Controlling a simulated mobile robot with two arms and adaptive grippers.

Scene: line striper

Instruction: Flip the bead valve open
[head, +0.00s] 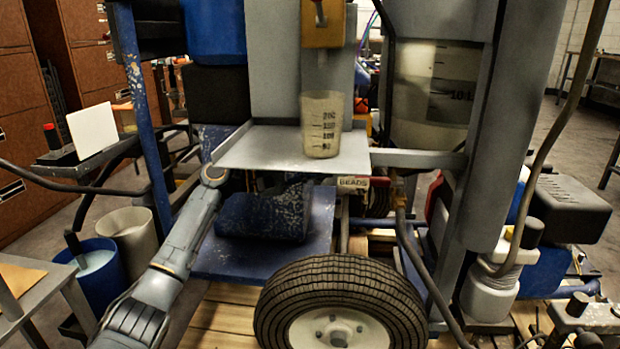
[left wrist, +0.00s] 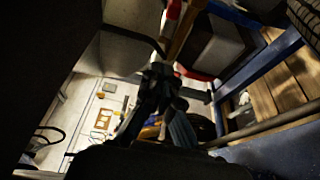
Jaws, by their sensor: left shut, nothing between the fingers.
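A white label reading BEADS (head: 353,182) sits just under the front edge of the grey tray (head: 260,150) in the head view. A pipe with small fittings (head: 400,195) runs down to the right of the label. I cannot clearly make out the valve's lever or its position. My left arm comes in from the lower left, and its wrist goes beneath the tray, which largely hides the gripper there. In the left wrist view my left gripper (left wrist: 162,72) is dark, with its fingers together and empty. Whether it touches the valve cannot be told. My right gripper is not in view.
A clear measuring cup (head: 322,125) stands on the tray under a yellow dispenser (head: 322,24). A large tyre (head: 340,305) is below. A clear tank (head: 432,90) and a grey post (head: 510,120) stand to the right. Blue frame parts (head: 270,215) crowd the space under the tray.

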